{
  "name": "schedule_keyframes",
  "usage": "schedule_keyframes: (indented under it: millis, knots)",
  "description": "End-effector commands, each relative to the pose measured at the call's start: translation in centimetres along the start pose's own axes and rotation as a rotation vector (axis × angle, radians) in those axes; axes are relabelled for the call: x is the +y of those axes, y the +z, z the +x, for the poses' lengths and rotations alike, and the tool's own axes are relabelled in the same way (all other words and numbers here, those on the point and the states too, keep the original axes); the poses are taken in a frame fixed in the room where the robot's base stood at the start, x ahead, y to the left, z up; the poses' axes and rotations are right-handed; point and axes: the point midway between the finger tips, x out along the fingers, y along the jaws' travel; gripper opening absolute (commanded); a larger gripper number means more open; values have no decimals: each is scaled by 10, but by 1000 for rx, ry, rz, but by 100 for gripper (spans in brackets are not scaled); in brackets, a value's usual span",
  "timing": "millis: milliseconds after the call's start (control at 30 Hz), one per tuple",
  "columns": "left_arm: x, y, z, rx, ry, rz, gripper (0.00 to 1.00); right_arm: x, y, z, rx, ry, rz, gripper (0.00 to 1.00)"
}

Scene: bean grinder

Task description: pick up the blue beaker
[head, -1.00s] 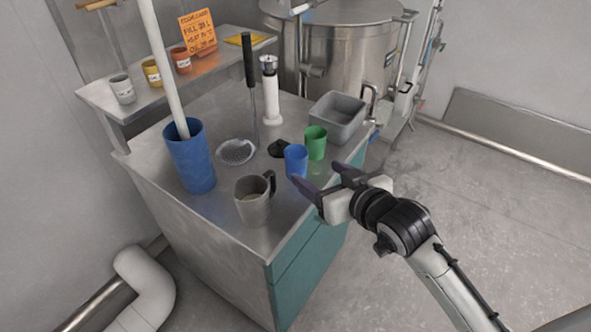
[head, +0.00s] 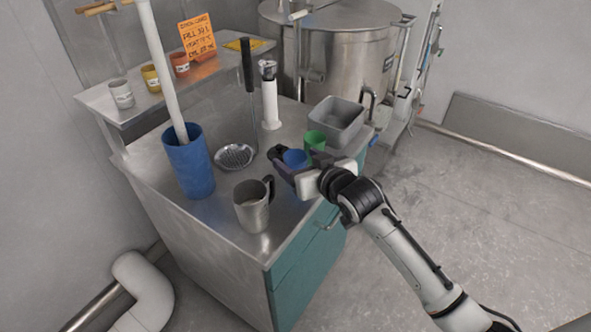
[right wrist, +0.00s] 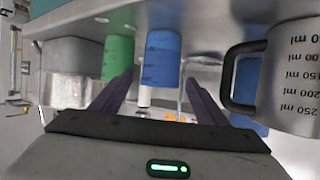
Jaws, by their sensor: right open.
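The blue beaker (head: 295,158) stands upright on the steel counter, in front of the green beaker (head: 315,140). My right gripper (head: 296,163) is open, with its fingers reaching to either side of the blue beaker. In the right wrist view, which is upside down, the blue beaker (right wrist: 162,57) shows between the two open fingers (right wrist: 160,80), apart from both as far as I can see. The green beaker (right wrist: 117,56) is just outside the finger on the left there. My left gripper is not in view.
A grey measuring jug (head: 252,212) stands near the front edge of the counter (head: 215,225). A grey tub (head: 338,118) is behind the green beaker. A tall blue container (head: 188,165), a strainer (head: 234,156) and a white-bodied grinder (head: 270,100) stand further left and back.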

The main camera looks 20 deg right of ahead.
Motion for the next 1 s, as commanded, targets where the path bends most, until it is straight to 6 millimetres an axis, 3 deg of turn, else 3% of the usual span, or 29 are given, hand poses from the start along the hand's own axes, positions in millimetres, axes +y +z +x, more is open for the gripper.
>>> schedule_keyframes:
  millis: [167,433,1000]
  knots:
    - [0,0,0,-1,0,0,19,0,0,0,0,0,0,68]
    - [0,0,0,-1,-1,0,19,0,0,0,-1,0,0,24]
    - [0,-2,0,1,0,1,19,0,-11,-4,2,0,0,23]
